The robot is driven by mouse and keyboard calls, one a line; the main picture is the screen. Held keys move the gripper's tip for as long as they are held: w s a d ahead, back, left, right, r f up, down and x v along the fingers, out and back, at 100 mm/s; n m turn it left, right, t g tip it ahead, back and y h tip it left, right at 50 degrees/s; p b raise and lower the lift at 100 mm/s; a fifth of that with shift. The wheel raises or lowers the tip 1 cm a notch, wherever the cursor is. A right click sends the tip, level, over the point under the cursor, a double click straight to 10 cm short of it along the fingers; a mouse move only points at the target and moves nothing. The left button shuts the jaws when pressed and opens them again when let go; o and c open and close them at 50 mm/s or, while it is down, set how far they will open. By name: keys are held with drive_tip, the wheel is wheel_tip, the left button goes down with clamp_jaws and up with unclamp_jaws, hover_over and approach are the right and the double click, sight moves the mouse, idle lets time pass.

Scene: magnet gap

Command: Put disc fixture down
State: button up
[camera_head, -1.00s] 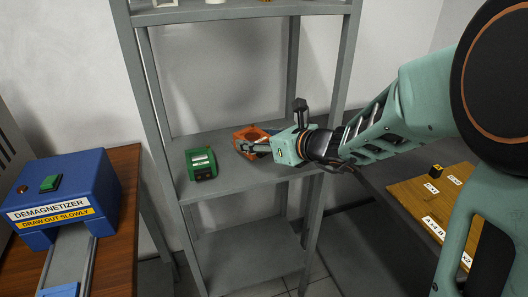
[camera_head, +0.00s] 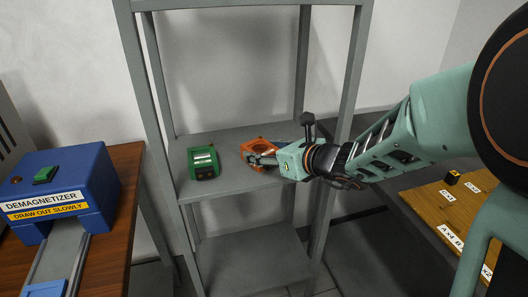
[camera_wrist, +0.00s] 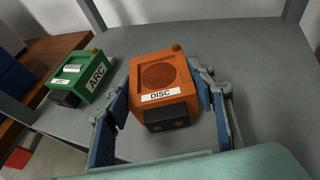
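The disc fixture is an orange box with a round recess on top and a DISC label. It sits upright on the grey middle shelf (camera_head: 232,181), as the head view (camera_head: 252,147) and the wrist view (camera_wrist: 160,75) show. My gripper (camera_wrist: 163,105) is open around it, with one blue-padded finger on each side. Small gaps seem to show between pads and box. In the head view my gripper (camera_head: 274,152) reaches in from the right at shelf level.
A green ARC fixture (camera_head: 203,162) stands left of the disc fixture, with free shelf between them. Grey rack posts (camera_head: 345,75) flank the shelf. A blue demagnetizer (camera_head: 65,185) is on a wooden table at left; a labelled wooden board (camera_head: 440,210) is at right.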

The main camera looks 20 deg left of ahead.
drive_tip(key=o, duration=0.4)
drive_tip(key=shift+o, duration=0.2)
drive_tip(key=shift+r, duration=0.2)
drive_tip(key=p+v, duration=0.3)
drive_tip(key=v, duration=0.9)
drive_tip(key=shift+s+f, duration=0.1)
drive_tip(key=shift+s, duration=0.05)
